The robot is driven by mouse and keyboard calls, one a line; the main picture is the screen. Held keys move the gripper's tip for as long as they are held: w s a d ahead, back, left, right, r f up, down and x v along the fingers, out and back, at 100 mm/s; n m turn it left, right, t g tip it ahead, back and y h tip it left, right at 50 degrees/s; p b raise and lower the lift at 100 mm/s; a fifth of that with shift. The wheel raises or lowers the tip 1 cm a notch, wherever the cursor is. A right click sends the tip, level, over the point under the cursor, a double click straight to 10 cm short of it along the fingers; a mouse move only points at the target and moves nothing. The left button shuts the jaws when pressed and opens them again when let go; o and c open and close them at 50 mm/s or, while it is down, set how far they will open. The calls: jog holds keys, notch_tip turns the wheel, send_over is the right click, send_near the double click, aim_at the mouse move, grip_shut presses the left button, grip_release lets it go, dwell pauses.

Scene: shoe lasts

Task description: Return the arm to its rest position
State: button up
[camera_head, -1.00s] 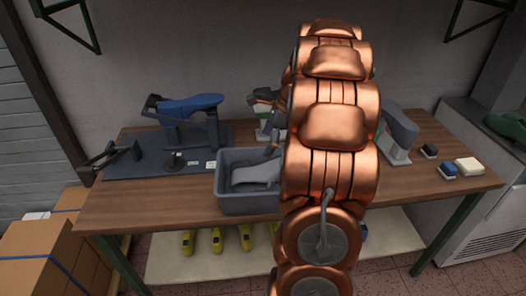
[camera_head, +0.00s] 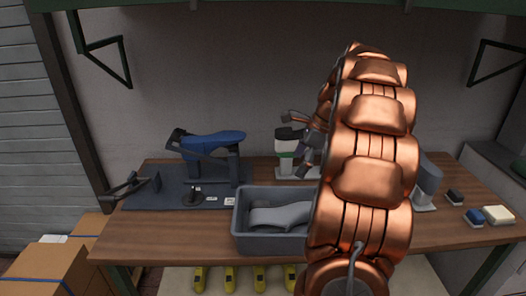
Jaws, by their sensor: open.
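My copper arm rises through the right half of the view and bends away over the table. My gripper (camera_head: 297,143) shows at its left side, above and behind the grey bin, partly hidden by the arm. Its fingers are apart and I see nothing held between them. A white, green and dark shoe last on a stand (camera_head: 286,144) is behind or beside the fingers; I cannot tell whether they touch. A grey shoe last (camera_head: 282,215) lies in the grey bin (camera_head: 242,226).
A blue last on a dark fixture (camera_head: 210,143) stands on a dark mat (camera_head: 152,198) at left. A grey last (camera_head: 428,178) is partly hidden behind my arm. Small blocks (camera_head: 497,215) lie at right on the wooden table (camera_head: 180,235). Cardboard boxes (camera_head: 65,255) are at left.

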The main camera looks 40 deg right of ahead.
jog(key=s+a+f+n+g, duration=0.1)
jog(key=s+a+n+g, duration=0.1)
jog(key=a+n, duration=0.65)
jog(key=s+a+n+g, duration=0.1)
jog(key=s+a+n, duration=0.2)
jog(key=a, duration=1.1)
jog(key=s+a+f+n+g+h, duration=0.1)
jog(key=s+a+f+n, duration=0.2)
jog(key=s+a+n, duration=0.2)
jog(key=s+a+f+n+h, duration=0.2)
jog(key=s+a+f+n, duration=0.2)
jog(key=s+n, duration=0.6)
jog(key=s+a, duration=0.2)
jog(key=shift+s+g+h, duration=0.3)
jog(key=shift+g, duration=0.1)
